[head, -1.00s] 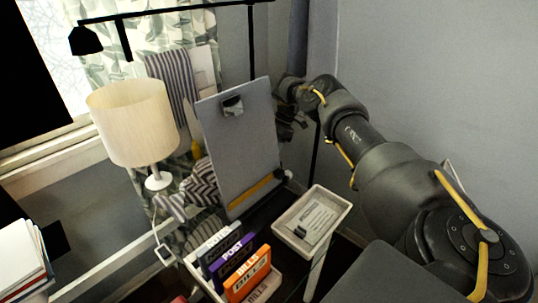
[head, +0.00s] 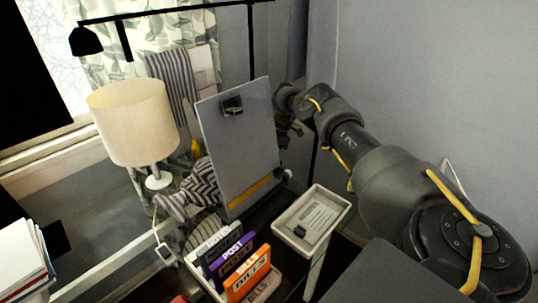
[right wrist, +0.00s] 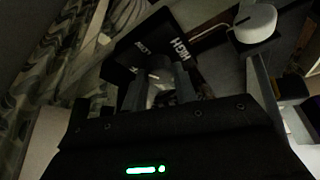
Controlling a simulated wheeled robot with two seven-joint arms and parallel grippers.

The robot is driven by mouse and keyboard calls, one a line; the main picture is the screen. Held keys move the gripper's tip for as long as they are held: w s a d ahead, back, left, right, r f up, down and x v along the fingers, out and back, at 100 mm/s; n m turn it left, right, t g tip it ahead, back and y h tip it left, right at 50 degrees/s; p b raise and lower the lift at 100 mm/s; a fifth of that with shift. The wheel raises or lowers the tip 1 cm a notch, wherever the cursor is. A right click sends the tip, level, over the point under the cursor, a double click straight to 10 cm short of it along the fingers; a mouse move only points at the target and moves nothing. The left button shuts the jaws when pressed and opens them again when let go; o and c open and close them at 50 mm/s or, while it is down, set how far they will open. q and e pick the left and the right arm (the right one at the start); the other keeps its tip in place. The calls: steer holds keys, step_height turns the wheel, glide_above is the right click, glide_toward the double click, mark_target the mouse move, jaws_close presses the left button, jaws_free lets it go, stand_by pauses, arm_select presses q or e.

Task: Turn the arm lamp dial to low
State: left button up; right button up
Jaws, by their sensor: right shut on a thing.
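The black arm lamp reaches across the top of the head view, with its shade (head: 86,40) at the upper left and its upright pole (head: 251,45) behind the clipboard. In the right wrist view a dark panel (right wrist: 185,45) carries the words HIGH and LOW. A small grey dial (right wrist: 157,76) with a pale mark sits in front of it, between the fingers of my right gripper (right wrist: 158,88). That gripper is shut on the dial. I cannot tell the exact setting. In the head view the clipboard hides the dial and my fingertips. My left gripper is not in view.
A grey clipboard (head: 238,140) stands upright just left of my right wrist. In front are a shallow tray (head: 339,207) and a letter sorter (head: 247,272). A cream-shaded table lamp (head: 130,120) stands at left. A round white object (right wrist: 255,22) is near my right gripper.

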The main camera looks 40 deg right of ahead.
steer(key=shift+r+p, duration=0.1)
steer(key=shift+p, duration=0.2)
steer(key=m+t+p, duration=0.1)
steer(key=m+p, duration=0.2)
steer(key=p, duration=0.2)
steer(key=shift+s+r+m, duration=0.1)
steer(key=shift+m, duration=0.3)
steer(key=shift+f+m+t+h+p, duration=0.2)
steer(key=shift+m+t+h+p, duration=0.1)
steer(key=shift+m+t+p, duration=0.15)
steer(key=o, duration=1)
steer(key=shift+c, duration=0.2)
steer(key=b+v, duration=0.1)
steer(key=v, duration=0.9)
steer(key=shift+r, duration=0.4)
